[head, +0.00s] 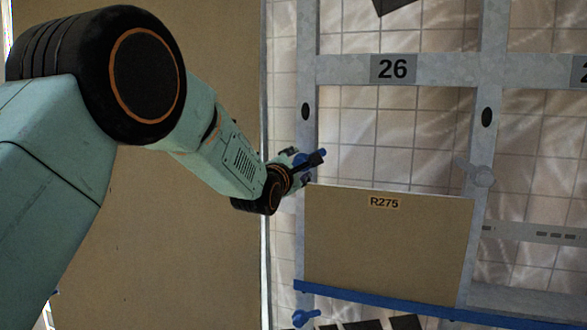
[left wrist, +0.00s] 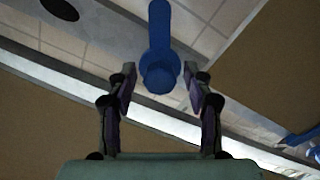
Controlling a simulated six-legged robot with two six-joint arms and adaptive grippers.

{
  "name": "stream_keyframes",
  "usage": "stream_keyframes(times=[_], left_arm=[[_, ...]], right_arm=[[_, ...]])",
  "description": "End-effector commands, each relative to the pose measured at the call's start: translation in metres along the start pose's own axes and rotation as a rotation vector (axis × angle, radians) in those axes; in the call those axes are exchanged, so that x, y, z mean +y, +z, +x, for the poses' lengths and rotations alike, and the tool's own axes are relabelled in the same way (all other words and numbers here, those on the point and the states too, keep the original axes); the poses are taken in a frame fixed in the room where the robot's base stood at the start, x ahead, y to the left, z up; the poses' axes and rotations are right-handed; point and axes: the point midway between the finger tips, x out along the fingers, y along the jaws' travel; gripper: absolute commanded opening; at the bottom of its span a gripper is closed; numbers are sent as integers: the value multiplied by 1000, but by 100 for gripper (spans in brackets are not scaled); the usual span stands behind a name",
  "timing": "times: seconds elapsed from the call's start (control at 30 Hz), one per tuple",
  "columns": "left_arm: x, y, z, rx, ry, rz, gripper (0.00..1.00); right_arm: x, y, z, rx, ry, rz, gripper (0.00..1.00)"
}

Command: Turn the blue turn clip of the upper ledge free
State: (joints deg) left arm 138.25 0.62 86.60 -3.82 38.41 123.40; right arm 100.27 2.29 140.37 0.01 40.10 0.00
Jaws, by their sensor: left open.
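The blue turn clip (left wrist: 158,35) shows in the left wrist view as a bar with a rounded knob, pointing to the top of the picture. My left gripper (left wrist: 159,82) is open, one finger on each side of the knob, with a visible gap on both sides. In the head view my left gripper (head: 306,168) is at the left post by the panel's upper left corner, and covers most of the blue clip (head: 322,152). The tan panel R275 (head: 390,245) stands upright above the blue ledge (head: 400,307). My right gripper is not in view.
Grey metal posts (head: 490,90) and a crossbar marked 26 (head: 345,69) stand before a tiled wall. A grey clip (head: 482,176) is on the right post. Another blue clip (head: 305,317) sits below the ledge. A large brown board (head: 160,240) fills the left.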

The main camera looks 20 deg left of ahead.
Motion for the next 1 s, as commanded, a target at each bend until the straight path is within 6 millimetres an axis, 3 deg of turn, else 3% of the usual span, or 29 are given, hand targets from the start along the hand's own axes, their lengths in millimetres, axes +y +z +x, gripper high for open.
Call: stream_keyframes(times=[0.17, 0.7, 1.0], left_arm=[[1, 0, -16, 0, 0, 0, 51], [1, 0, -97, 0, 1, -1, 51], [1, 0, -118, 0, 1, -1, 51]], right_arm=[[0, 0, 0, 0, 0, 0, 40], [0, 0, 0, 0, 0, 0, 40], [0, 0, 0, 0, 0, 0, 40]])
